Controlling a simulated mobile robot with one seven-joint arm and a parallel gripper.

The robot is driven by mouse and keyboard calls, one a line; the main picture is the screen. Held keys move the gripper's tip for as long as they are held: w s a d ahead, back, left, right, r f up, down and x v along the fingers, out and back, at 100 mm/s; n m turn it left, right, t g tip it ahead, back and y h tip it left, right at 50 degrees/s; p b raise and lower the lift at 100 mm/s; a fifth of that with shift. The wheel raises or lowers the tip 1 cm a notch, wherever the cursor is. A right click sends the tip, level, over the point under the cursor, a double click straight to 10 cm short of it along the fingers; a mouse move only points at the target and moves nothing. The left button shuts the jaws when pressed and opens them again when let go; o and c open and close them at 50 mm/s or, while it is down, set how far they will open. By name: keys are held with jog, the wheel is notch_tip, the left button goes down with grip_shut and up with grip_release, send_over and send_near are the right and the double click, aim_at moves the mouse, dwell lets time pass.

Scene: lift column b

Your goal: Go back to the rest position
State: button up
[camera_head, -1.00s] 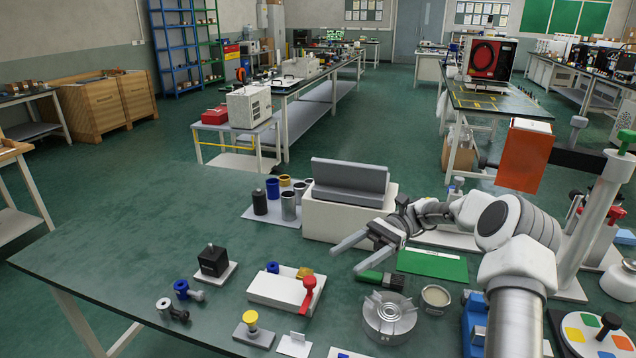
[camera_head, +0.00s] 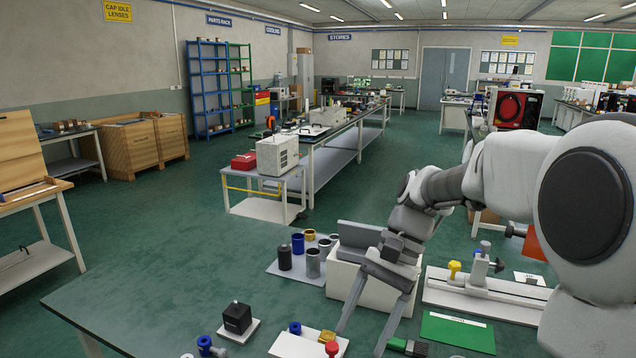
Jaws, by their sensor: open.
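My gripper (camera_head: 362,335) is right of centre in the head view, pointing down over the green bench (camera_head: 150,310). Its two long grey fingers are spread apart with nothing between them. My arm comes in from the right, raised and large in the picture, and bends down at the wrist. Part of the white block with the grey angled piece (camera_head: 358,235) shows behind the fingers; my wrist and fingers hide some of it.
Dark and metal cylinders (camera_head: 285,257) stand on a grey mat left of the white block. A black cube (camera_head: 237,318) and a white board with a red knob (camera_head: 290,346) lie nearer. A green mat (camera_head: 458,333) and a white rail fixture (camera_head: 490,290) lie right. Bench at left is clear.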

jog(key=s+d+r+n+t+h+p, duration=0.2)
jog(key=s+d+r+n+t, duration=0.1)
jog(key=s+r+t, duration=0.1)
jog(key=s+d+r+n+t+h+p, duration=0.2)
jog(key=s+d+r+n+t+p, duration=0.1)
jog(key=s, duration=0.6)
jog(key=shift+d+r+n+t+h, duration=0.3)
jog(key=shift+d+r+t+h, duration=0.15)
jog(key=shift+r+t, duration=0.8)
jog(key=shift+w+f, duration=0.1)
jog(key=shift+f, duration=0.05)
